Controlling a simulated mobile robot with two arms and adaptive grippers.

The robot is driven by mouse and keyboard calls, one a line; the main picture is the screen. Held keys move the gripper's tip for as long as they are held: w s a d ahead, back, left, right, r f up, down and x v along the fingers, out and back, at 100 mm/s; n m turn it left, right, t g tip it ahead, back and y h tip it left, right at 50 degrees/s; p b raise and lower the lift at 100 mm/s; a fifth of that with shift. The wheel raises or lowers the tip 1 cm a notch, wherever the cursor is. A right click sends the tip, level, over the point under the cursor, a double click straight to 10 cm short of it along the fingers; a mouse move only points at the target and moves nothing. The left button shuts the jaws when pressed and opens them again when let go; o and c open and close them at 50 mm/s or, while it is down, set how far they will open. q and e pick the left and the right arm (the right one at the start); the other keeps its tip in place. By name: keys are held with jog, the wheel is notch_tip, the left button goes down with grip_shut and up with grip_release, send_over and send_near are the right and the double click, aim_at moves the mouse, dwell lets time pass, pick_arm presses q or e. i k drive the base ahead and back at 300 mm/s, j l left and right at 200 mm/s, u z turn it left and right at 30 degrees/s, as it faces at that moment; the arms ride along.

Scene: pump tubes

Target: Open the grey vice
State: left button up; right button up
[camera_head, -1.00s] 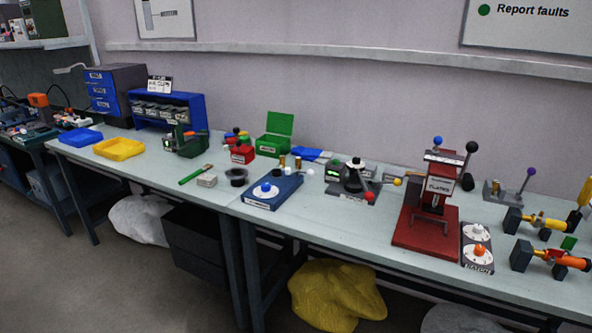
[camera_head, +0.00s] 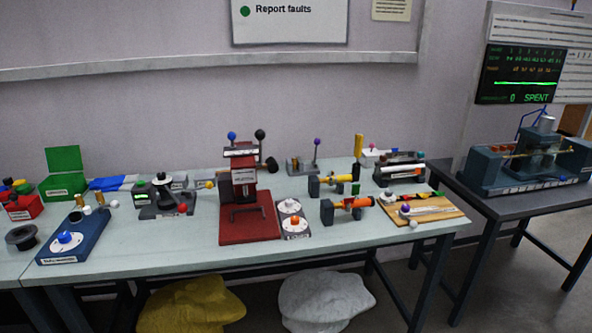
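A small grey device with an upright lever topped by a purple ball (camera_head: 302,162) stands at the back of the pale bench, right of the red press. It may be the grey vice, but it is too small to be sure or to tell if its jaws are open. Two dark blue-grey clamp-like holders stand in front of it, one with a yellow cylinder (camera_head: 336,180), one with an orange cylinder (camera_head: 352,203). Neither of my grippers is in view.
A wooden board (camera_head: 438,214) lies near the right end. A dark table (camera_head: 500,207) with a larger machine stands further right. The front bench strip is mostly clear.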

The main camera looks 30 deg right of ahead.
aim_at(317, 142)
jog(key=i+z, duration=0.4)
jog(key=i, duration=1.2)
